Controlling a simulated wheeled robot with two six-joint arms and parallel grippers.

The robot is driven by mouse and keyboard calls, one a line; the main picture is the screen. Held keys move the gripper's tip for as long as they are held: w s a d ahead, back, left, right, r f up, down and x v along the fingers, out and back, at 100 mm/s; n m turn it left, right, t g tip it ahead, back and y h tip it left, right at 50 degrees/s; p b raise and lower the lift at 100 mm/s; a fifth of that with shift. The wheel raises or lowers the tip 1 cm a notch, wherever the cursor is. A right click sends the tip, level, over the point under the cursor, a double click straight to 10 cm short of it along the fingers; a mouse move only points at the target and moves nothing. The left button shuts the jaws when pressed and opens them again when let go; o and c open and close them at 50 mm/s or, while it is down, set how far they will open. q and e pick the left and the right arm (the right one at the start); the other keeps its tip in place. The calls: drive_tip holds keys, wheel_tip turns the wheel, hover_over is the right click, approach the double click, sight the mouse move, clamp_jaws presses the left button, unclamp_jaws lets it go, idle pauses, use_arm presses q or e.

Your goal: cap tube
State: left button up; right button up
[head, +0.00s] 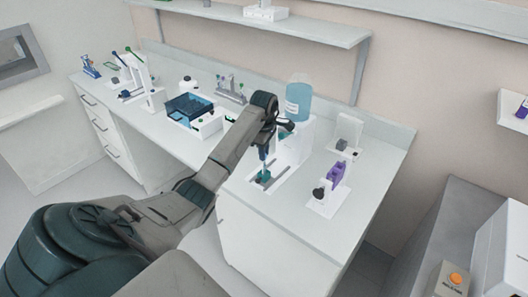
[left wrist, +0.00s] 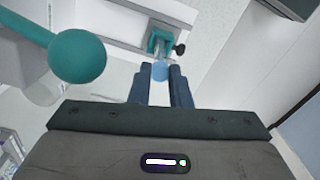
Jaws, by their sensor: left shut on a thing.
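My left gripper (head: 265,155) points down over the counter's front part, just above a small teal holder (head: 263,178) on a white base. In the left wrist view my left gripper (left wrist: 160,88) is shut on a small blue piece (left wrist: 160,70), which looks like the cap. Just beyond it the teal holder (left wrist: 158,40) shows with a black knob (left wrist: 180,49) at its side. The blue piece and the holder overlap in this view, so I cannot tell whether they touch. A tube in the holder cannot be made out clearly. My right gripper is not in view.
A large blue bottle (head: 298,101) on a white stand is close behind my gripper. A purple item (head: 337,173) on a white stand is to the right. A teal ball (left wrist: 78,58) is near the left wrist camera.

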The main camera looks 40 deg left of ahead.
use_arm(q)
drive_tip(key=shift+f, duration=0.1)
idle(0.9)
drive_tip(key=shift+b, duration=0.4)
drive_tip(key=shift+f, duration=0.1)
idle(0.3)
drive_tip(key=shift+f, duration=0.25)
idle(0.4)
drive_tip(key=o, duration=0.7)
drive_tip(key=shift+o, duration=0.4)
